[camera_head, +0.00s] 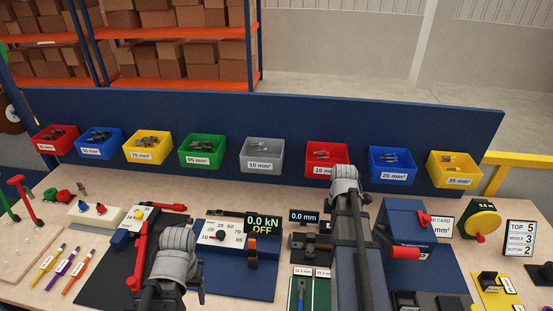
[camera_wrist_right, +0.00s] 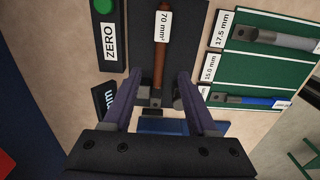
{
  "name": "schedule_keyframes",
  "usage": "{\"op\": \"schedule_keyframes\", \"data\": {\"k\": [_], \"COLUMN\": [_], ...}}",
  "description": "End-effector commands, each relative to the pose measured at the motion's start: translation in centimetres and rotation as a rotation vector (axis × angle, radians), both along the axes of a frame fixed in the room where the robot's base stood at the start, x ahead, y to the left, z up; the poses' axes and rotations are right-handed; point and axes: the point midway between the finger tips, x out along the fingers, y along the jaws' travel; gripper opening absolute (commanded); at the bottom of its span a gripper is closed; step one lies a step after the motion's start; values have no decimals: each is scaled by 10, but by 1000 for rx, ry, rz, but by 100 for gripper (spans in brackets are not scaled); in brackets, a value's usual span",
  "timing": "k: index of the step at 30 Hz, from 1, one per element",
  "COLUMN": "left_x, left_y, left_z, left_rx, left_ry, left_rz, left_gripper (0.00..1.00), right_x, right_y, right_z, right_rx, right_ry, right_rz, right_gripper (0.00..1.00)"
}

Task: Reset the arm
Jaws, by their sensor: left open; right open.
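My left arm comes up from the bottom of the head view, and my left gripper (camera_head: 172,262) is by its grey wrist, over the left-middle of the bench. Its fingers are hard to make out, but I take it as open. A red lever (camera_head: 140,255) stands just left of it. My right arm reaches over the bench right of the middle, and its jaws are hidden there. In the right wrist view my right gripper (camera_wrist_right: 160,88) is open, its two fingers apart. A brown rod with a 70 mm² label (camera_wrist_right: 159,50) lies beyond and between the fingertips; I see no grip on it.
Several coloured bins (camera_head: 202,150) line the blue back panel. A blue selector unit (camera_head: 225,238), a blue box with a red handle (camera_head: 405,235) and a yellow dial (camera_head: 480,221) crowd the bench. A green tray with tools (camera_wrist_right: 270,65) lies right of the right gripper.

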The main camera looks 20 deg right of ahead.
Motion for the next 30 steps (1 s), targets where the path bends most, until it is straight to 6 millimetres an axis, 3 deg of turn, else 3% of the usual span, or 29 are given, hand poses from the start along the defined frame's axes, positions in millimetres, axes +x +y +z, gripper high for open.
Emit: {"op": "schedule_keyframes", "data": {"k": [4, 7, 14, 21, 25, 30], "left_x": [0, 0, 0, 0, 0, 0], "left_y": [0, 0, 0, 0, 0, 0], "left_z": [-1, -2, -8, -14, -17, -19], "left_rx": [0, 0, 0, 0, 0, 0], "left_ry": [0, 0, 0, 0, 0, 0], "left_rz": [0, 0, 0, 1, 1, 1], "left_gripper": [69, 69, 69, 69, 69, 69], "right_x": [1, 4, 7, -18, -37, -56], "right_y": [6, 30, 142, 254, 298, 332], "right_z": [0, -2, -8, -14, -16, -17], "right_rx": [0, -3, -32, -75, -93, -108], "right_ry": [1, 6, 22, 18, 6, -9], "right_rz": [-6, -41, -235, -472, -581, -684], "right_gripper": [58, 58, 58, 58, 58, 58]}}
